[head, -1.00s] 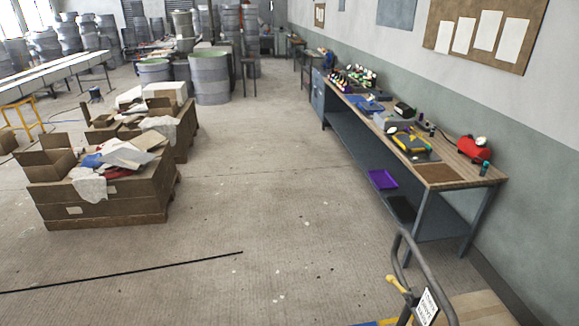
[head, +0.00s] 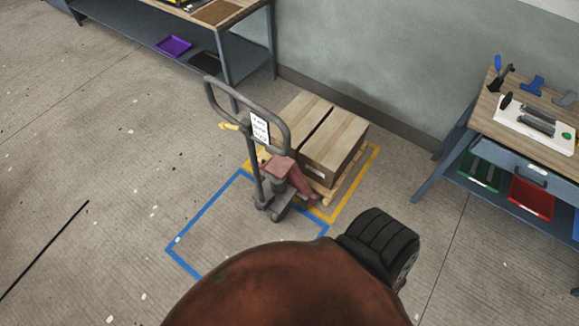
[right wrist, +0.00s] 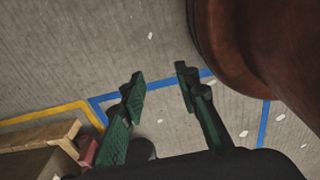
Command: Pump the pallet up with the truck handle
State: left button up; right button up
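The pallet truck (head: 278,170) stands beyond my body in the head view, with its grey loop handle (head: 209,94) upright. The handle carries a white label and a yellow lever. Wooden boxes (head: 337,143) sit on the pallet (head: 341,188) behind the truck's reddish body. In the right wrist view the pallet's wooden corner (right wrist: 45,135) shows at lower left. My right gripper (right wrist: 160,85) has its two green-padded fingers apart with nothing between them, over bare floor. My left gripper is not in view.
Yellow floor tape (head: 362,172) surrounds the pallet, and a blue taped outline (head: 204,216) lies in front of the truck. A workbench (head: 245,45) stands behind, and another bench (head: 480,110) with trays stands at right. Floor left of the truck is clear.

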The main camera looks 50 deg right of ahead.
aim_at(258, 128)
jog(key=u, duration=0.9)
jog(key=i, duration=1.85)
jog(key=z, duration=3.55)
